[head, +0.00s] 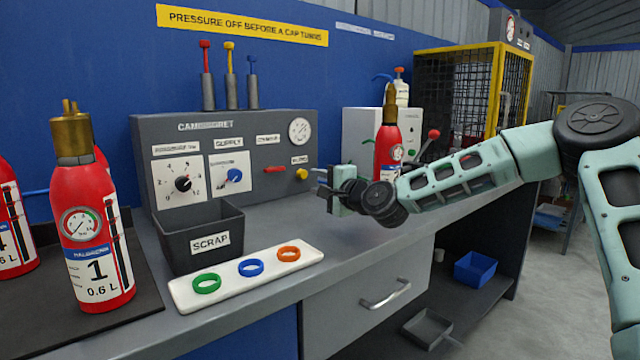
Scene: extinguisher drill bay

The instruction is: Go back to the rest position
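My gripper (328,188) is at the middle of the head view, at the end of my pale green arm that reaches in from the right. It is above the grey bench (290,215), in front of the right end of the control cabinet (232,130). I see it from the side and nothing shows held in it; the gap between its fingers is hard to make out. A red extinguisher (388,150) stands behind my arm, its lower part partly hidden.
Extinguisher 1 (90,225) stands at front left on a dark mat. A scrap bin (195,240) and a white tray (215,295) with green, blue and orange rings stand on the bench. A yellow-framed cage (480,80) stands at the back right.

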